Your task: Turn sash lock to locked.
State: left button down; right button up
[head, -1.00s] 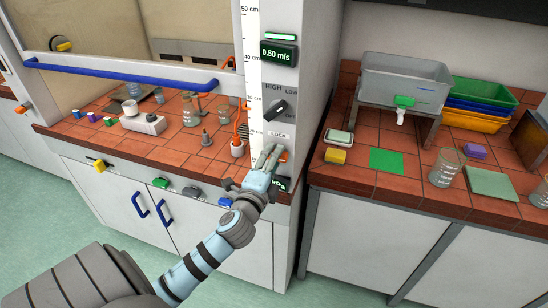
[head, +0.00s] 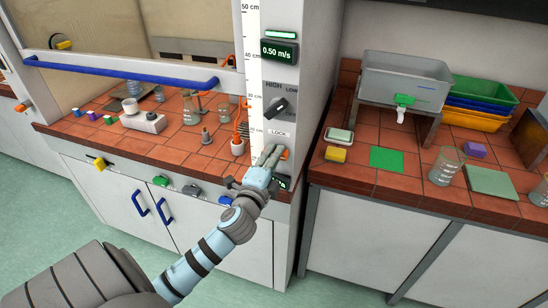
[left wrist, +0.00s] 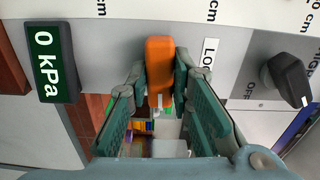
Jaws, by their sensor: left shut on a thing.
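The sash lock is an orange lever (left wrist: 160,65) on the grey post panel, beside the LOCK label (left wrist: 207,53). In the left wrist view it lies crosswise to the panel's length. My left gripper (left wrist: 159,95) is shut on the lever, one green finger on each side near its end. In the head view the gripper (head: 267,156) is at the post below the LOCK label, and only a bit of the orange lever (head: 285,155) shows past the fingers. My right gripper is not in view.
A black HIGH/LOW knob (head: 277,108) and an airflow display (head: 279,52) are above the lock. A 0 kPa display (left wrist: 52,62) is close beside the gripper. The blue sash handle (head: 120,77) crosses the hood at left. A bench with beakers and trays stands right.

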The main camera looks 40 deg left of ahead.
pick_arm(q)
jog(key=shift+f+n+b, duration=0.1)
jog(key=shift+n+b, duration=1.75)
jog(key=shift+n, duration=6.85)
jog(key=c, duration=1.4)
grip_release()
jog(key=shift+c, duration=0.2)
